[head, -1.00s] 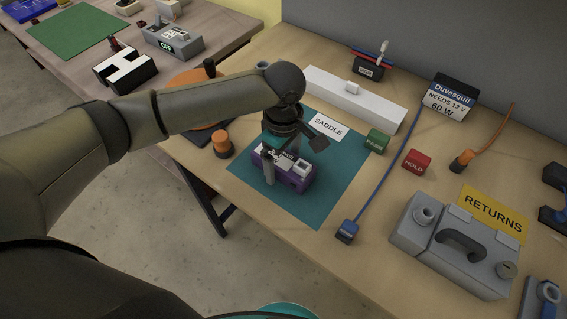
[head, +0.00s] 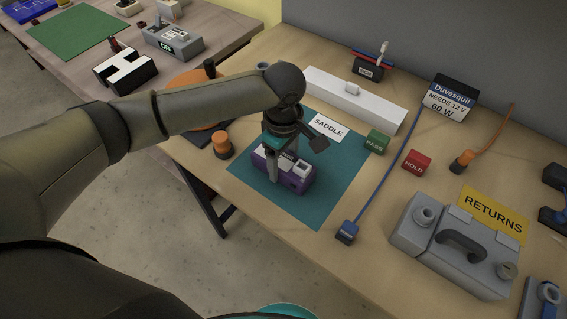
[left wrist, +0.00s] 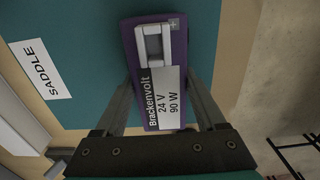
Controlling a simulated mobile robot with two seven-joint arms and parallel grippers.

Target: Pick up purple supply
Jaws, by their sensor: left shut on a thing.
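The purple supply (head: 295,181) is a purple box with a white label and light grey parts on top. It sits on the teal mat (head: 320,206) on the wooden table. In the left wrist view the purple supply (left wrist: 132,55) shows a label reading "Brackenvolt 24 V 90 W". My left gripper (head: 284,170) points down over it, with one finger on its near side; the far finger is mostly hidden in the head view. In the left wrist view the gripper (left wrist: 165,92) has a finger on each side of the box and is shut on it. My right gripper is not in view.
A "SADDLE" card (head: 328,127) lies at the mat's back edge. Green "PASS" (head: 377,141) and red "HOLD" (head: 416,160) blocks stand to the right. An orange-topped knob (head: 221,139) is left.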

